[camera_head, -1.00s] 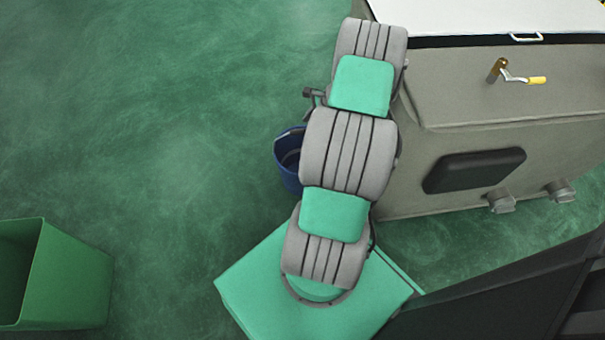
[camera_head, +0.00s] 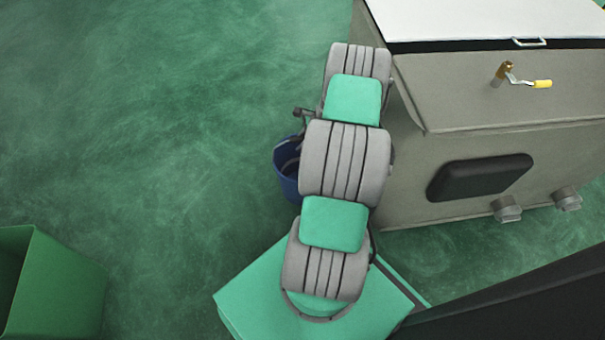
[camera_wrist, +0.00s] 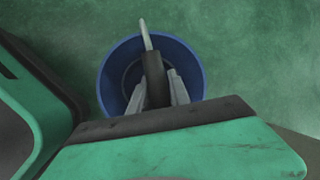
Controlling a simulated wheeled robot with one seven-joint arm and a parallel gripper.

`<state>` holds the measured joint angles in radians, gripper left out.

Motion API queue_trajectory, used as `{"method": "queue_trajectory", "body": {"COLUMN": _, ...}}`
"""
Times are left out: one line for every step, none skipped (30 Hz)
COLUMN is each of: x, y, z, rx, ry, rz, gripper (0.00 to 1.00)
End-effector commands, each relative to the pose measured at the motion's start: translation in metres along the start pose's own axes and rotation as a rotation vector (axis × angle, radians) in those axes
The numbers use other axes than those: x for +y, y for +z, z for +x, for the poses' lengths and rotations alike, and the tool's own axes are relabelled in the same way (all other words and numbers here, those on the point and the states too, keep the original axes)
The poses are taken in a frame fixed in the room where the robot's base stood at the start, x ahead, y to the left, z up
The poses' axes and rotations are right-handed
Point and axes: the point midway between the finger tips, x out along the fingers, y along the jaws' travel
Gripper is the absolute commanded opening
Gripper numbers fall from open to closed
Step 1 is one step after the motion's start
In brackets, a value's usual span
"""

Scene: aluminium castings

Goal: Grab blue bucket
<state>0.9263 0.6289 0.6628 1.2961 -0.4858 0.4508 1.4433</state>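The blue bucket (camera_head: 285,178) stands on the green floor in the head view, left of my arm, which hides its right side. In the wrist view the round blue bucket (camera_wrist: 193,58) is seen from above with its opening towards the camera. My gripper (camera_wrist: 155,85) shows in front of the opening, with pale finger-like parts on both sides of a dark bar. A pale tip reaches past the far rim in the picture. I cannot tell whether the fingers are inside the bucket or above it, nor how far apart they are. The bucket's handle is not clear.
A large grey machine (camera_head: 400,190) with a white top and a yellow-handled crank (camera_head: 541,84) stands to the right, close to my arm. A green bin (camera_head: 62,285) stands at the lower left. The floor left of the bucket is clear.

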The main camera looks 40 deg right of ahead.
Motion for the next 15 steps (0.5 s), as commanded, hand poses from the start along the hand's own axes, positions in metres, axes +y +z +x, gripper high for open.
{"method": "queue_trajectory", "body": {"x": 0.0, "y": 0.0001, "z": 0.0, "rx": 0.0, "ry": 0.0, "rz": 0.0, "gripper": 0.18}}
{"method": "queue_trajectory", "body": {"x": 0.0, "y": 0.0001, "z": 0.0, "rx": 0.0, "ry": 0.0, "rz": 0.0, "gripper": 0.16}}
{"method": "queue_trajectory", "body": {"x": 0.0, "y": 0.0001, "z": 0.0, "rx": 0.0, "ry": 0.0, "rz": 0.0, "gripper": 0.12}}
{"method": "queue_trajectory", "body": {"x": 0.0001, "y": 0.0001, "z": 0.0, "rx": 0.0, "ry": 0.0, "rz": 0.0, "gripper": 0.1}}
{"method": "queue_trajectory", "body": {"x": 0.0, "y": 0.0001, "z": -0.0001, "rx": 0.0, "ry": 0.0, "rz": 0.0, "gripper": 0.07}}
{"method": "queue_trajectory", "body": {"x": 0.0, "y": 0.0001, "z": -0.0001, "rx": 0.0, "ry": 0.0, "rz": 0.0, "gripper": 0.04}}
{"method": "queue_trajectory", "body": {"x": 0.0, "y": 0.0001, "z": -0.0001, "rx": 0.0, "ry": 0.0, "rz": 0.0, "gripper": 0.02}}
{"method": "queue_trajectory", "body": {"x": 0.0, "y": 0.0001, "z": -0.0001, "rx": 0.0, "ry": 0.0, "rz": 0.0, "gripper": 0.0}}
{"method": "queue_trajectory", "body": {"x": 0.0, "y": 0.0001, "z": -0.0001, "rx": 0.0, "ry": 0.0, "rz": 0.0, "gripper": 0.0}}
{"method": "queue_trajectory", "body": {"x": 0.0001, "y": 0.0001, "z": -0.0001, "rx": 0.0, "ry": 0.0, "rz": 0.0, "gripper": 0.0}}
{"method": "queue_trajectory", "body": {"x": 0.0001, "y": 0.0001, "z": -0.0001, "rx": 0.0, "ry": 0.0, "rz": 0.0, "gripper": 0.0}}
{"method": "queue_trajectory", "body": {"x": 0.0001, "y": 0.0001, "z": -0.0001, "rx": 0.0, "ry": 0.0, "rz": 0.0, "gripper": 0.0}}
{"method": "queue_trajectory", "body": {"x": 0.0001, "y": 0.0001, "z": -0.0001, "rx": 0.0, "ry": 0.0, "rz": 0.0, "gripper": 0.0}}
{"method": "queue_trajectory", "body": {"x": 0.0001, "y": 0.0001, "z": -0.0001, "rx": 0.0, "ry": 0.0, "rz": 0.0, "gripper": 0.0}}
{"method": "queue_trajectory", "body": {"x": 0.0, "y": 0.0001, "z": -0.0001, "rx": 0.0, "ry": 0.0, "rz": 0.0, "gripper": 0.0}}
